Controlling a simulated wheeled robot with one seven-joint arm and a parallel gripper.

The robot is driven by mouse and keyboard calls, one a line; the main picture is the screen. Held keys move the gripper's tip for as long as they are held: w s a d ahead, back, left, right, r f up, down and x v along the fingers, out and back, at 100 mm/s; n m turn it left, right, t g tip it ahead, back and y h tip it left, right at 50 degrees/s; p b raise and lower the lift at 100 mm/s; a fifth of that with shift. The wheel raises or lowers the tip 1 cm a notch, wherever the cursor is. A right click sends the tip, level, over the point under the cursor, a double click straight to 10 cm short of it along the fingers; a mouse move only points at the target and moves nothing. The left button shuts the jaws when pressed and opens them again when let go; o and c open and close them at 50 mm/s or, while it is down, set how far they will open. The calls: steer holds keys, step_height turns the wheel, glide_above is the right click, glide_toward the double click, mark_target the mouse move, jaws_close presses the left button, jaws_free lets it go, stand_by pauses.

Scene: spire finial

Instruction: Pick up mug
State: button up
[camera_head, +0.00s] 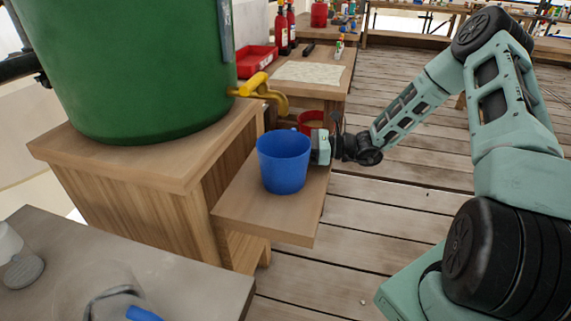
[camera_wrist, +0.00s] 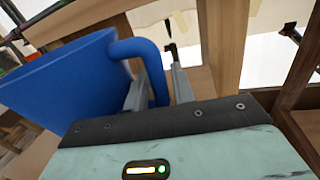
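A blue mug (camera_head: 284,165) stands upright on a low wooden shelf (camera_head: 240,213), below a yellow tap. My gripper (camera_head: 318,148) is at the mug's right side in the head view, where its fingers are mostly hidden. In the wrist view the mug's body (camera_wrist: 65,85) fills the left side. Its curved handle (camera_wrist: 152,68) passes between the two fingers of my gripper (camera_wrist: 158,88). The fingers are apart, with a narrow gap showing beside the handle. I see no clear grip on it.
A red mug (camera_head: 311,121) is partly hidden behind the blue one. The yellow tap (camera_head: 258,88) juts from a green barrel (camera_head: 135,65) on a wooden stand (camera_head: 140,160). A grey table (camera_head: 190,285) is in front at left. Plank floor (camera_head: 350,235) is open at right.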

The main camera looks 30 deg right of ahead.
steer(key=shift+w+a, duration=0.25)
steer(key=shift+a, duration=0.1)
jaws_close()
steer(key=shift+r, duration=0.25)
